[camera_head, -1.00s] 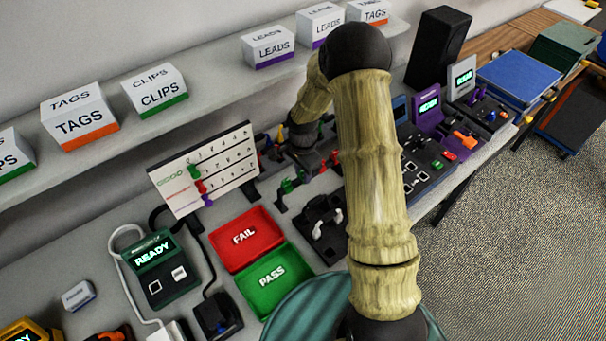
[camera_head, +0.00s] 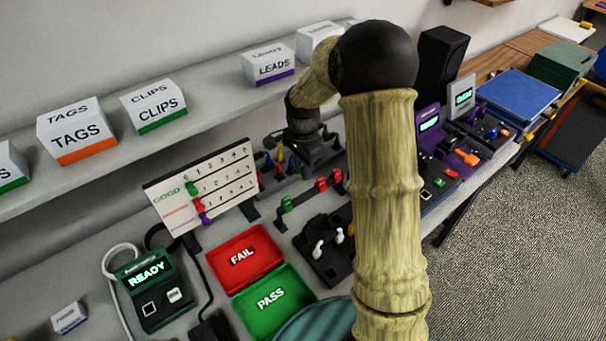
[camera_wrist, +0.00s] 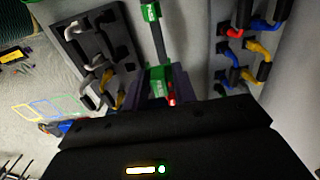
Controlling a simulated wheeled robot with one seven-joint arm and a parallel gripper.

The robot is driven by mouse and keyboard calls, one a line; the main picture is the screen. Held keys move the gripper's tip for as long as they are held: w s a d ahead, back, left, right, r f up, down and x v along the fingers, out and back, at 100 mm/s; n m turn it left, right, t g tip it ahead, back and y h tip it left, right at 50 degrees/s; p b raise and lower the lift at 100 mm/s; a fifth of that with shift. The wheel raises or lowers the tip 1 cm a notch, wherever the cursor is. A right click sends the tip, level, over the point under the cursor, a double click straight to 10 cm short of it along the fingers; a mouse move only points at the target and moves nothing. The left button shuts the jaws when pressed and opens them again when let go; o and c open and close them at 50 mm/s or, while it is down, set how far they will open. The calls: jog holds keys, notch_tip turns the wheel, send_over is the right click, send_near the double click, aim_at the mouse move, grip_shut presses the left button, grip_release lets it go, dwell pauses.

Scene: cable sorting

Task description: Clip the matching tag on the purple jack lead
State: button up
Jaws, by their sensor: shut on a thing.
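My gripper (camera_wrist: 160,90) is shut on a green tag (camera_wrist: 157,78), with dark purple surfaces beside it and a small red piece just below. In the head view my gripper (camera_head: 312,150) is above the back of the bench, its fingertips mostly hidden. Another green tag (camera_head: 286,204) sits at the left end of a dark rail, with several red tags (camera_head: 321,184) farther right; a green tag also shows at the top of the wrist view (camera_wrist: 150,12). I cannot pick out the purple jack lead with certainty.
Red, blue and yellow leads (camera_wrist: 232,75) hang at the right of the wrist view. A black holder (camera_head: 318,262) with pale leads stands beside the green PASS tray (camera_head: 265,318) and red FAIL tray (camera_head: 232,268). A numbered board (camera_head: 228,182) stands at left.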

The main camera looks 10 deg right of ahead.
dwell(0.5)
jog(key=shift+r+p, duration=1.3)
jog(key=shift+r, duration=0.2)
jog(key=shift+f, duration=0.1)
